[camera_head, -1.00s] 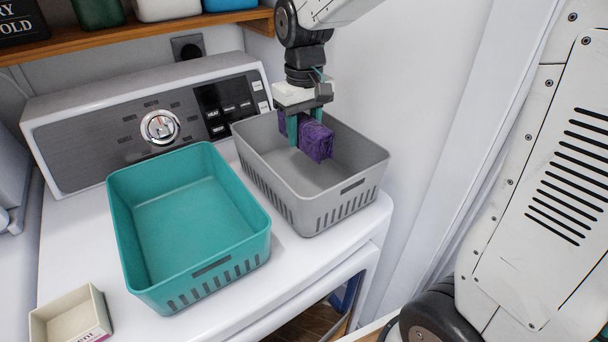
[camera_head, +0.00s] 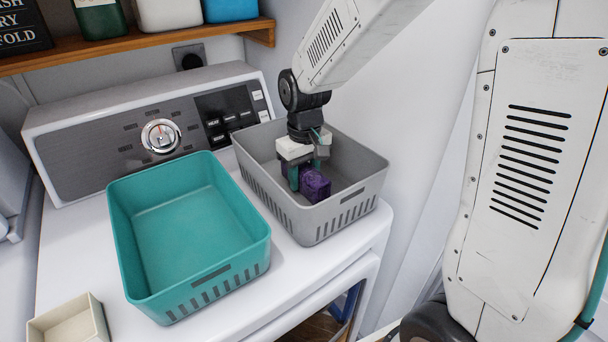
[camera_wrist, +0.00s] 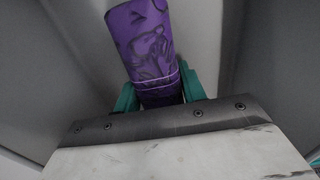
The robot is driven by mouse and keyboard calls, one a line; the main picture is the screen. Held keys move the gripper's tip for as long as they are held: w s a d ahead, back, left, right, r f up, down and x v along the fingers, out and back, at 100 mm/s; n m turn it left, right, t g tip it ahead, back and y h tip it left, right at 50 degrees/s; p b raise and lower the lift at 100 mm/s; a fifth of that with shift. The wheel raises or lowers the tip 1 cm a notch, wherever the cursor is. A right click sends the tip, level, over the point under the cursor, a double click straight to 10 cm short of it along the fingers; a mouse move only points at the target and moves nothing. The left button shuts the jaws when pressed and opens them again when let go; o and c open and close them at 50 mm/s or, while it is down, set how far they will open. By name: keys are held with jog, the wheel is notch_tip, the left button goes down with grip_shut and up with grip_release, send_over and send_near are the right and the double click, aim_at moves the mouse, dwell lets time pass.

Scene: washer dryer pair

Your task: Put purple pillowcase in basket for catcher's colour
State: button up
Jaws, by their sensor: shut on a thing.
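The purple pillowcase (camera_head: 316,184), a rolled or folded bundle with a dark pattern, is between the teal fingers of my gripper (camera_head: 303,180). My gripper is shut on it, down inside the grey basket (camera_head: 345,212). In the wrist view the pillowcase (camera_wrist: 150,50) sticks out between the fingers (camera_wrist: 157,98), with grey basket walls around it. Whether it touches the basket floor cannot be told. The teal basket (camera_head: 185,222) stands to the left of the grey one and is empty. Both stand on the white machine top.
A small cream box (camera_head: 70,322) sits at the front left of the machine top. A control panel with a dial (camera_head: 160,136) rises behind the baskets. A wooden shelf (camera_head: 140,48) with containers is above. A white wall is close to the right of the grey basket.

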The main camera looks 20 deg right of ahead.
aim_at(304, 165)
jog(key=o, duration=1)
jog(key=shift+f, duration=0.1)
notch_tip(304, 165, up, 12)
jog(key=shift+r, duration=0.15)
jog(key=s+d+m+t, duration=0.1)
jog(key=s+d+m, duration=0.1)
jog(key=s, duration=2.2)
jog(key=shift+d+r, duration=0.45)
jog(key=shift+d, duration=0.05)
